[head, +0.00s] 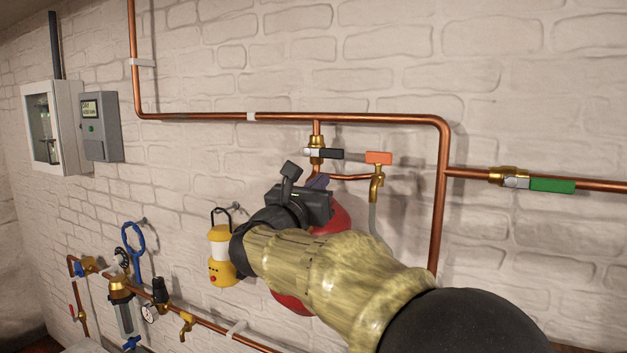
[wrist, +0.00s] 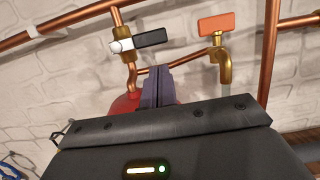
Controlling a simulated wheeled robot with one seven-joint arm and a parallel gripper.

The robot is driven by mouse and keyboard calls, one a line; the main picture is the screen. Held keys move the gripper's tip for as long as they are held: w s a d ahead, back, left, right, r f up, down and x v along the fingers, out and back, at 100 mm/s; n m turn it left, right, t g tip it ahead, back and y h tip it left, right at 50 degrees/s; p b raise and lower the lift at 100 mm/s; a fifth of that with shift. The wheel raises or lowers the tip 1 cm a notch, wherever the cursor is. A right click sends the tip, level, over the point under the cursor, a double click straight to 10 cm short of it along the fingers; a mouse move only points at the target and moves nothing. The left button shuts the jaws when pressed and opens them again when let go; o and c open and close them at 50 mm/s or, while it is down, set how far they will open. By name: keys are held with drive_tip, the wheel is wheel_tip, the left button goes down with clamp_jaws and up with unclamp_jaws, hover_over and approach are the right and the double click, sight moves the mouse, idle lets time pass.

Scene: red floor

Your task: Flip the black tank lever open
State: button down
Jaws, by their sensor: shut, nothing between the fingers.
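The black tank lever (head: 330,154) sits on a brass valve on the short vertical copper pipe above the red tank (head: 333,217). It points right, roughly crosswise to that pipe. In the wrist view the black lever (wrist: 151,38) is at the upper middle, with its brass and silver valve body at its left end. My gripper (head: 319,181) is below the lever, its purple fingers closed together and empty. In the wrist view the fingertips (wrist: 156,72) are below the lever, with a visible gap. My arm and gripper hide much of the tank.
An orange-handled tap (head: 377,158) is close on the right of the lever. A green-handled valve (head: 550,185) is farther right. Copper pipes run above and right. A yellow lantern (head: 221,250) hangs at left.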

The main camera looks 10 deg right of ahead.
sight(323, 153)
drive_tip(key=p+x, duration=0.3)
drive_tip(key=x, duration=0.3)
drive_tip(key=shift+d, duration=0.15)
idle(0.3)
